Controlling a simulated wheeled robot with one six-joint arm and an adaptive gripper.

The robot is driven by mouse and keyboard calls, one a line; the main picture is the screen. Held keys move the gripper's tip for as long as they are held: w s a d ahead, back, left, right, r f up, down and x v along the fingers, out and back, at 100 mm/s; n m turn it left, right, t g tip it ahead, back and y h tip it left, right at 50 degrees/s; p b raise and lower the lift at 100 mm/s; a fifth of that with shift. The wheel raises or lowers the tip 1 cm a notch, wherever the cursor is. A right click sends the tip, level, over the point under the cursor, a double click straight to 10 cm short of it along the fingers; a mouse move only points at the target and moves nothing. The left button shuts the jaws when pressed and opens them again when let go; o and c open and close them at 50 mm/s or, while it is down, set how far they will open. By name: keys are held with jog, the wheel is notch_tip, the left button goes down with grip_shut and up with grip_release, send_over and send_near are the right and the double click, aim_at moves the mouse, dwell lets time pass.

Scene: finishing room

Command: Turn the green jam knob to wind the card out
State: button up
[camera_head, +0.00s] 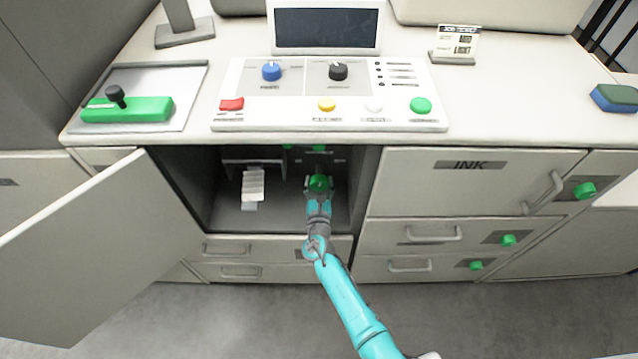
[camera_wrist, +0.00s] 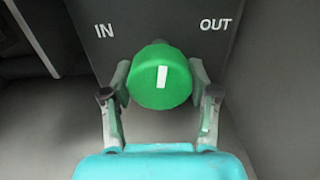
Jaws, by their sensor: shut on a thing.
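The green jam knob (camera_head: 319,183) is inside the open compartment below the control panel. In the wrist view the knob (camera_wrist: 161,78) fills the middle, and its white mark points almost straight up, between the labels IN at left and OUT at right. My gripper (camera_head: 318,192) reaches into the compartment, and its fingers (camera_wrist: 160,88) are closed on the two sides of the knob. A white card (camera_head: 253,184) lies or sticks out on the left inside the compartment, below a dark bracket. How far it is wound out I cannot tell.
The open door (camera_head: 95,250) swings out to the left of the compartment. The INK drawer (camera_head: 470,180) and other drawers with green knobs are on the right. The counter above carries a control panel (camera_head: 300,120) with coloured buttons. The compartment walls are close around my gripper.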

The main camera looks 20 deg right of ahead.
jog(key=m, duration=0.5)
jog(key=shift+a+m, duration=0.1)
jog(key=shift+m, duration=2.4)
jog(key=o, duration=1.2)
jog(key=v, duration=1.2)
jog(key=shift+r, duration=0.1)
